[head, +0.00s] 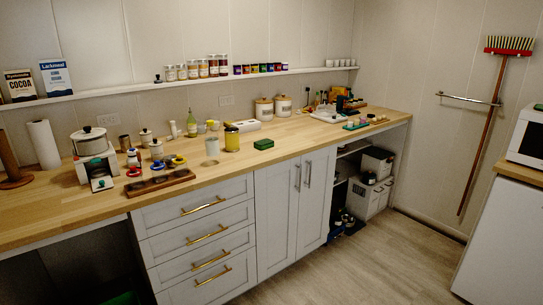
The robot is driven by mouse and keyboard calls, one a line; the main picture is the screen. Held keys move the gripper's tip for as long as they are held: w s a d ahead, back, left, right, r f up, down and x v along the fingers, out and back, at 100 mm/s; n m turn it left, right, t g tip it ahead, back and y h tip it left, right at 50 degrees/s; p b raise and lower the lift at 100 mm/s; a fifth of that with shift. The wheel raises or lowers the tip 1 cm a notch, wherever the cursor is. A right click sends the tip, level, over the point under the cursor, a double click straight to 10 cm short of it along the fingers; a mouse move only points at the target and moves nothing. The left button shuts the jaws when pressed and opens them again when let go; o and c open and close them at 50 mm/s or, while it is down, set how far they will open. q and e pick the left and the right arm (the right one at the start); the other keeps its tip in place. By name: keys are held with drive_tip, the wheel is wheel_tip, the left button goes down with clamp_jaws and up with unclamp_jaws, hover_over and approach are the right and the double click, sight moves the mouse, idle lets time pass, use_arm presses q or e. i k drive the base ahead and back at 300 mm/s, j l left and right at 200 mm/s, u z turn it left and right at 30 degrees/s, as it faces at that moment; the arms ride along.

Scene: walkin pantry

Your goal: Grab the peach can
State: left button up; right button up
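I cannot tell for sure which thing is the peach can; no label reading peach is legible. A yellow can-like container (232,140) stands upright on the wooden counter near its middle. A pale, whitish container (212,146) stands just left of it. A row of small coloured tins (260,69) stands on the wall shelf, too small to read. Neither of my grippers is in view.
The wooden counter (310,140) runs along the wall above drawers and cupboards. The floor (370,255) ahead is clear. A broom (485,125) hangs at right.

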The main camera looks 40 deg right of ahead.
sight(232, 134)
drive_tip(key=z, duration=0.9)
drive_tip(key=i+l, duration=0.1)
